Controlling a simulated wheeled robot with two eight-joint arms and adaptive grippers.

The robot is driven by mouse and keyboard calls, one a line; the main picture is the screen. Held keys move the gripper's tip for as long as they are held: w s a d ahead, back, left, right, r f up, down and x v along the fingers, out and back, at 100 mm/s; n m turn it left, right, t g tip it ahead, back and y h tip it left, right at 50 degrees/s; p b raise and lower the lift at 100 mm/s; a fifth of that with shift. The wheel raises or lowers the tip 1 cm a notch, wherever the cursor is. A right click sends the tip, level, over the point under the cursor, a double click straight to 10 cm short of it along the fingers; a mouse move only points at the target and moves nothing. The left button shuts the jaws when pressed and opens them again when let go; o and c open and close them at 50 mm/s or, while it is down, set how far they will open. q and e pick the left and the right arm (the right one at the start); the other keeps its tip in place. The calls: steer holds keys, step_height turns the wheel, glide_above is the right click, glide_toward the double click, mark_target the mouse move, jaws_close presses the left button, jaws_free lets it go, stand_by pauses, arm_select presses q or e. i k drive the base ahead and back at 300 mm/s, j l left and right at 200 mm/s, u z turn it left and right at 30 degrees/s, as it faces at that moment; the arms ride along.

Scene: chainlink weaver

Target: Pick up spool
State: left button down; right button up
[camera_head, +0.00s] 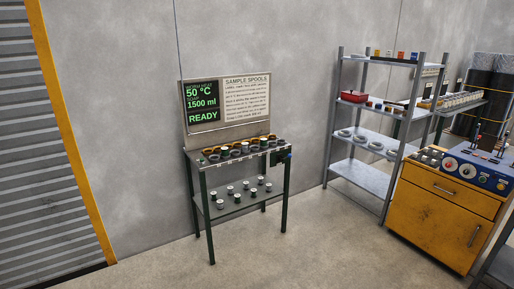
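Several small spools stand on a dark two-level table by the wall. On the lower shelf (231,210) there are several pale-topped spools, among them one spool (220,204) near the front left. On the table top (197,161) more spools and ring-shaped items stand in rows, some dark, some orange, such as an orange one (207,151). They are too small to tell apart clearly. Neither of my grippers shows in the head view.
A sign panel (246,100) and a green-lit display (202,102) rise behind the table. A grey shelving rack (366,175) and a yellow control cabinet (441,215) stand at the right. A ribbed shutter (40,150) is at the left. The floor (160,265) before the table is clear.

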mark_target(245, 145)
steer(key=i, duration=1.85)
steer(key=i+u, duration=0.1)
steer(key=i, duration=0.4)
steer(key=i+l+u, duration=0.1)
steer(key=i, duration=0.35)
steer(key=i+l, duration=0.1)
steer(key=i, duration=0.4)
steer(key=i+l+u, duration=0.15)
steer(key=i, duration=0.35)
steer(key=i+l+u, duration=0.1)
steer(key=i, duration=0.35)
